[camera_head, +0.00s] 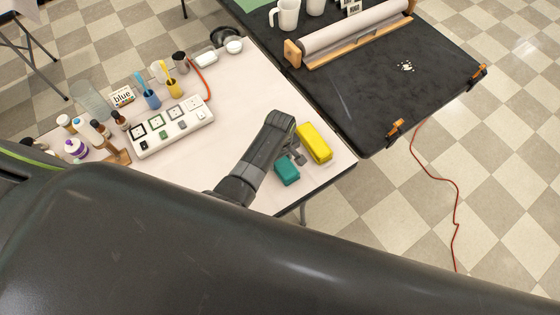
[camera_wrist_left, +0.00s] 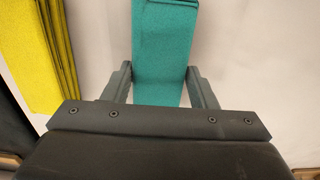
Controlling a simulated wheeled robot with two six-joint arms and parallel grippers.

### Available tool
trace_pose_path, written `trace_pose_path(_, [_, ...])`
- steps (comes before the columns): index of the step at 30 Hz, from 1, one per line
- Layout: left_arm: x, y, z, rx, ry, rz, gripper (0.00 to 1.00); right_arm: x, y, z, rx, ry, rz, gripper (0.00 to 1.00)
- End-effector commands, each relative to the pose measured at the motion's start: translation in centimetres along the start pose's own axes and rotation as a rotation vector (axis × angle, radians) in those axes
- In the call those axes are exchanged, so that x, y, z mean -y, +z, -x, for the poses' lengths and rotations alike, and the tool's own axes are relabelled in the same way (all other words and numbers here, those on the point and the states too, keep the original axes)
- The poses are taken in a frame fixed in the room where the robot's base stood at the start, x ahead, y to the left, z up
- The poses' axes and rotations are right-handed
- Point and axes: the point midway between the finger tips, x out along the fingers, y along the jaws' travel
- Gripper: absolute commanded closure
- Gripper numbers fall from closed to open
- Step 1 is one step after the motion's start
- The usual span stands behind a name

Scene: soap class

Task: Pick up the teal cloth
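The teal cloth (camera_head: 287,170) is a folded block on the pale table, near its front right edge. In the left wrist view the teal cloth (camera_wrist_left: 162,50) fills the space between my fingers. My left gripper (camera_head: 296,157) is just above and beside it in the head view. In the wrist view my left gripper (camera_wrist_left: 160,78) has its fingers apart, one at each side of the cloth. Whether they touch it is not clear. My right gripper is not in view.
A folded yellow cloth (camera_head: 314,143) lies close behind the teal one; it also shows in the wrist view (camera_wrist_left: 42,50). A white switch panel (camera_head: 172,127), cups and bottles stand farther left. A black table (camera_head: 375,90) adjoins at the right.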

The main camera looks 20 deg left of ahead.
Motion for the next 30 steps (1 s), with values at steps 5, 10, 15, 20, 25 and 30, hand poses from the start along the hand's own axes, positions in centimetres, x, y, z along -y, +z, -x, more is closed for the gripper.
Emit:
trace_pose_path(5, [0.0, 0.0, 0.0, 0.000, 0.000, 0.000, 0.70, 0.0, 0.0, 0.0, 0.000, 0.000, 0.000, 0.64])
trace_pose_path(10, [0.0, 0.0, 0.1, 0.000, 0.000, 0.000, 0.70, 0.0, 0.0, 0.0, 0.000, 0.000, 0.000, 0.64])
trace_pose_path(15, [-0.1, 0.0, 0.6, -0.001, 0.002, 0.000, 0.70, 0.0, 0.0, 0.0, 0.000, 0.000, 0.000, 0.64])
trace_pose_path(20, [-0.1, 0.0, 2.2, -0.001, 0.003, 0.000, 0.70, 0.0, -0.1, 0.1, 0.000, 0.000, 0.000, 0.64])
trace_pose_path(25, [-0.1, 0.0, 4.9, -0.002, 0.004, 0.000, 0.70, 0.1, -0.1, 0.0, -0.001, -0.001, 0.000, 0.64])
trace_pose_path(30, [-0.1, 0.0, 7.6, -0.001, 0.003, 0.000, 0.70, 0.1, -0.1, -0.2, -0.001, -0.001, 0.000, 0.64])
